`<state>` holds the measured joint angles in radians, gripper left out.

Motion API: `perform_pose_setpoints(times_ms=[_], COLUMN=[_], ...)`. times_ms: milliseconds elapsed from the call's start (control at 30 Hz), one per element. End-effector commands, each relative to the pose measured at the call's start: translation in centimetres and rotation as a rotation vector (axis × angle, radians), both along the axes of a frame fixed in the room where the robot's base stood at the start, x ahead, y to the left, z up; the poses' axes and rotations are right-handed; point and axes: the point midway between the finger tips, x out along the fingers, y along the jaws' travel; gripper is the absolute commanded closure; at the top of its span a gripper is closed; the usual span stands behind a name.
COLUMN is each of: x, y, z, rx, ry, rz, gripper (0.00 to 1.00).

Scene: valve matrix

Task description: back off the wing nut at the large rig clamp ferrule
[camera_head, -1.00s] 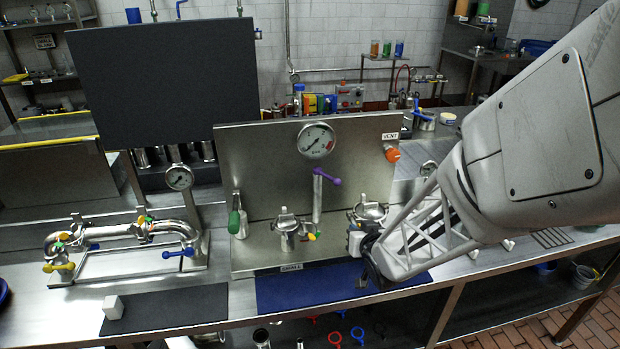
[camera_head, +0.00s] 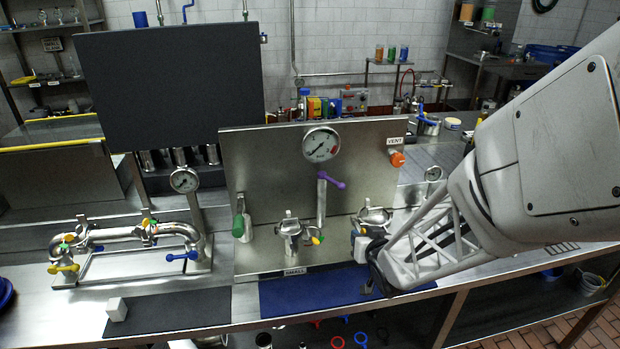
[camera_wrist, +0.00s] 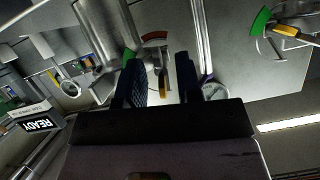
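The large rig clamp ferrule (camera_head: 374,216) stands at the right of the steel rig. Its lower front is hidden behind my wrist in the head view. My gripper (camera_wrist: 159,75) shows two blue ridged fingers, apart, in the wrist view. A yellow-orange bar (camera_wrist: 163,82), which looks like the wing nut, appears in the gap between them, beneath a red arc (camera_wrist: 155,36). I cannot tell whether either finger touches it.
The small clamp (camera_head: 290,231) with a yellow-green nut stands left of the large one. A purple-handled valve (camera_head: 332,183) rises between them. A blue mat (camera_head: 310,291) lies clear in front. A pipe loop (camera_head: 130,236) stands left. A READY sign (camera_wrist: 40,124) shows in the wrist view.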

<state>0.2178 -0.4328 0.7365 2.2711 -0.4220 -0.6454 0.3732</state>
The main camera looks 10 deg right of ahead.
Motion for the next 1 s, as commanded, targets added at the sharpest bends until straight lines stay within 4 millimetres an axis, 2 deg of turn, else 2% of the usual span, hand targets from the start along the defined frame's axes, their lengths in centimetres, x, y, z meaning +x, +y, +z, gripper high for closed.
perform_pose_setpoints(times_ms=[600,1000], x=[-5.6,-6.5], y=[-0.3,-0.3], z=[2.3,2.6], rx=[0.000,-0.001], ry=[0.000,0.002], rz=[-0.001,0.002], gripper=[0.67,0.67])
